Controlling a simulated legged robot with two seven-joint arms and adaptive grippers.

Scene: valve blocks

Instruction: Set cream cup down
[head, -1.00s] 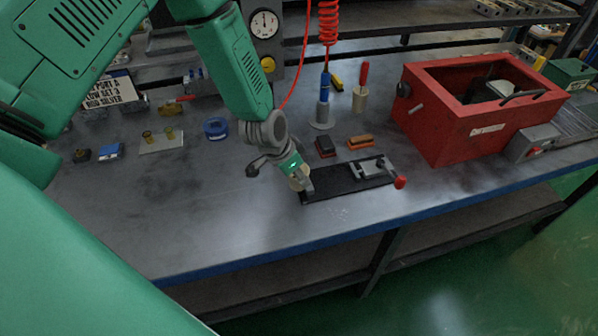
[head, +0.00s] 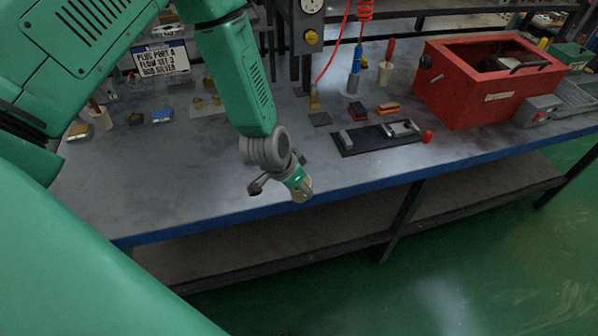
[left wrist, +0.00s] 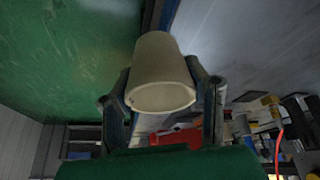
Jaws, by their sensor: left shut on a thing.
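My left gripper (head: 298,187) is near the front edge of the workbench in the head view, pointing down and to the right. It is shut on a cream cup, which in the left wrist view (left wrist: 160,72) sits between the two fingers (left wrist: 162,98). The cup tapers and looks tilted. In the head view only a small pale part of it shows at the fingertips. The workbench top (head: 190,165) is grey metal with a blue front edge. Whether the cup is over the bench edge or touching anything cannot be told. My right gripper is not in view.
A black plate (head: 375,139) with a grey clamp and red knob lies right of the gripper. A red open box (head: 470,95) stands at the right. Other cream cups hold tools at the back (head: 385,73) and far left (head: 101,118). The front-left bench surface is clear.

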